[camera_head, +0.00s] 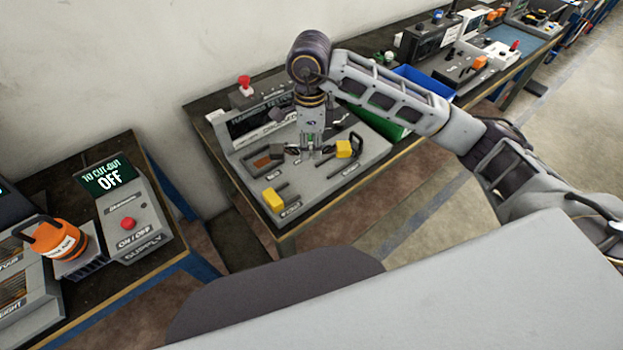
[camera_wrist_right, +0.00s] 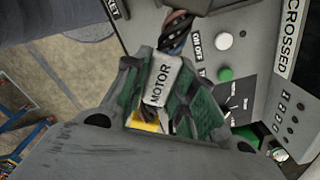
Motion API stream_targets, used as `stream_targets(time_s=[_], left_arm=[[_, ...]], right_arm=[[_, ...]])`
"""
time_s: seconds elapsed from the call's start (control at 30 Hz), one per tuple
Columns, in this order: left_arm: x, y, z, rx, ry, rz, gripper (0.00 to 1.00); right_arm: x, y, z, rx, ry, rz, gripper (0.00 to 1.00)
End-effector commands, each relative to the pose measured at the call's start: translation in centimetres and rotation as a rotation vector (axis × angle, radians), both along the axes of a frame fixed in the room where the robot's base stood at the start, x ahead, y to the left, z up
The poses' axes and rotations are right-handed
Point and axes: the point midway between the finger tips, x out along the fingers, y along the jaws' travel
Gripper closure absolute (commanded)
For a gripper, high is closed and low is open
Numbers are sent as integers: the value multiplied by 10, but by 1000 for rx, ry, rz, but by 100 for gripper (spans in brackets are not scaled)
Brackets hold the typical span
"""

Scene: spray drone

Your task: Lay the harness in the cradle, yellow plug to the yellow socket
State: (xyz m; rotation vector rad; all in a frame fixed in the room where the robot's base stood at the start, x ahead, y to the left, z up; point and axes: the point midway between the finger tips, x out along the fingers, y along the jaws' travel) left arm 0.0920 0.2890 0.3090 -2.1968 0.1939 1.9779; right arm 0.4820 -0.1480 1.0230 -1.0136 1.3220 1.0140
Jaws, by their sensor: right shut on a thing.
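The grey cradle board (camera_head: 325,178) lies on the middle bench in the head view. A yellow block (camera_head: 273,200) sits at its front left, and another yellow block (camera_head: 344,149) with a black loop lies to the right of my gripper. I cannot tell for certain which is plug and which is socket. My right gripper (camera_head: 312,150) points down over the board, shut on the harness. In the right wrist view its green fingers (camera_wrist_right: 165,110) close around a white MOTOR label (camera_wrist_right: 160,80) on the harness, with a braided cable (camera_wrist_right: 178,30) beyond. My left gripper is out of view.
A display panel (camera_head: 262,117) and a red button (camera_head: 244,82) stand behind the board. A green bin (camera_head: 385,122) and a blue bin (camera_head: 425,80) stand to the right. A separate bench at left holds an orange device (camera_head: 58,240) and a control box (camera_head: 130,220).

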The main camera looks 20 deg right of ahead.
Motion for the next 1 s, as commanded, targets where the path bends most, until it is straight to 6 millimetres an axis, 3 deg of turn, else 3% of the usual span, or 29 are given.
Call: stream_targets(time_s=[1.0], left_arm=[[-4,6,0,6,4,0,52]], right_arm=[[-4,0,1,0,0,-800,100]])
